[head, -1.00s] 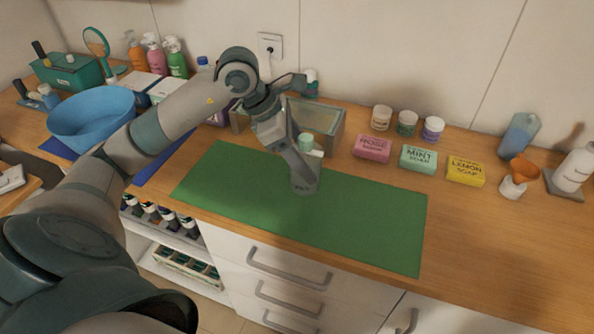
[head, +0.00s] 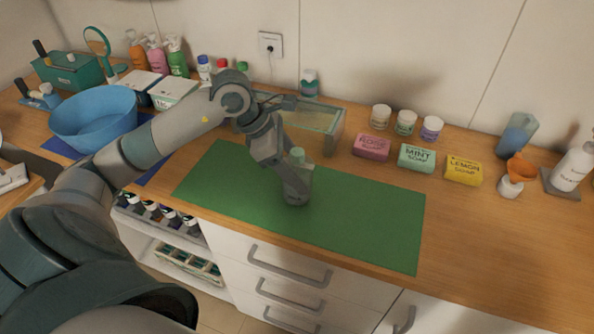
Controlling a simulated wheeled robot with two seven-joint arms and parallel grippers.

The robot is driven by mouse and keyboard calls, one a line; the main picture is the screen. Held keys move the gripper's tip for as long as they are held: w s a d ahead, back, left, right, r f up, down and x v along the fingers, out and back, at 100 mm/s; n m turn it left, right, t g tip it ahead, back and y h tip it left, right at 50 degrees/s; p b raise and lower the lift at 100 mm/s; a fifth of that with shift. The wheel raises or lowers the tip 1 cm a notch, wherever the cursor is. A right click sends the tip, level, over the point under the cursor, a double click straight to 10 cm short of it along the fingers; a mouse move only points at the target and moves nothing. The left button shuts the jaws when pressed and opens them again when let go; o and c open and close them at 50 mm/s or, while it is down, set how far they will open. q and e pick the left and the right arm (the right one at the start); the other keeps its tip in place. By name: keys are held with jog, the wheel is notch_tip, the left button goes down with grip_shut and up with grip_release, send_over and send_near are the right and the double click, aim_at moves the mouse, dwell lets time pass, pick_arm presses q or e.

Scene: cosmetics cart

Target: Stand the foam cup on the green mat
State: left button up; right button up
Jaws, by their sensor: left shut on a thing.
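My left gripper (head: 296,192) is low over the left-middle part of the green mat (head: 370,215). It is shut on a small pale thing with a mint-green top (head: 298,155), which I take to be the foam cup. The gripper hides much of it. It looks roughly upright, with its lower end at or just above the mat; I cannot tell whether it touches. My right gripper is not in view.
A clear-walled tray (head: 333,135) stands behind the mat. Rose, mint and lemon soap boxes (head: 416,158) and three small jars (head: 406,122) stand to its right. A blue basin (head: 92,122) is at left. The mat's right half is bare.

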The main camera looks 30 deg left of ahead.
pick_arm(q)
jog(key=shift+f, duration=0.7)
jog(key=shift+f, duration=0.1)
jog(key=o, duration=1.3)
jog(key=shift+o, duration=0.2)
